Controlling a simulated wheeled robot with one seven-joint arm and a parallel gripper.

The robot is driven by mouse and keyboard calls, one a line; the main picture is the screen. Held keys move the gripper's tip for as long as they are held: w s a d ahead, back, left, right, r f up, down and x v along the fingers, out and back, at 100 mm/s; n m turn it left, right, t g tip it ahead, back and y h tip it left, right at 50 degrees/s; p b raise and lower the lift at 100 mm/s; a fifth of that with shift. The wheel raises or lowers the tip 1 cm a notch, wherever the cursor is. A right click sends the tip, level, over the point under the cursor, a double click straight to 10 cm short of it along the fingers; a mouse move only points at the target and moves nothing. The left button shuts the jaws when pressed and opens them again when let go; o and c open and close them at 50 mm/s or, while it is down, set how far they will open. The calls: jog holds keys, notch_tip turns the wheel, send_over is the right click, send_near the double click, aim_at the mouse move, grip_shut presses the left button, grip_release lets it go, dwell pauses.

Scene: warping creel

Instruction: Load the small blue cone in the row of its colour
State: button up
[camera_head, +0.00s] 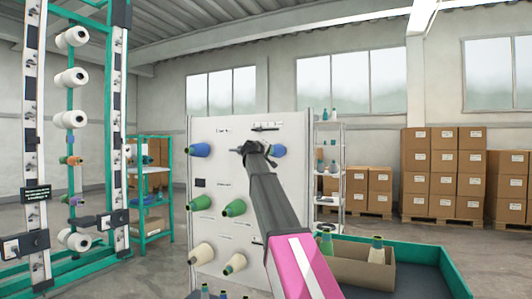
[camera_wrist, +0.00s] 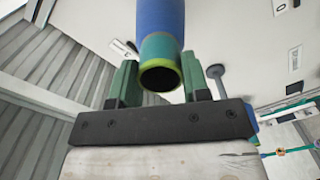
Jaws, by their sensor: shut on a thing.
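My gripper (camera_head: 250,149) is raised in front of the upper part of the white peg board (camera_head: 222,178). It is shut on the narrow end of a blue cone (camera_head: 279,150), which shows to the right of the fingers. In the wrist view this cone (camera_wrist: 160,25) has a teal nose with a yellow-green rim, between the two green fingers (camera_wrist: 160,85). I cannot tell whether its far end is on a peg. Another blue cone (camera_head: 199,150) sits at the left of the board's top row. A round grey peg (camera_wrist: 217,72) shows beside the held cone.
Green cones (camera_head: 234,208) fill the board's middle row and cream cones (camera_head: 234,263) the lower row. A green-rimmed tray (camera_head: 438,262) with a brown box and cones is at the lower right. A creel frame (camera_head: 110,110) stands left; stacked cartons (camera_head: 443,170) stand behind.

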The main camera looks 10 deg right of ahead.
jog(key=shift+x, duration=0.95)
jog(key=shift+w+d, duration=0.1)
jog(key=o, duration=1.3)
jog(key=shift+c, duration=0.2)
jog(key=v, duration=0.7)
jog(key=shift+f, duration=0.1)
jog(key=v, duration=1.1)
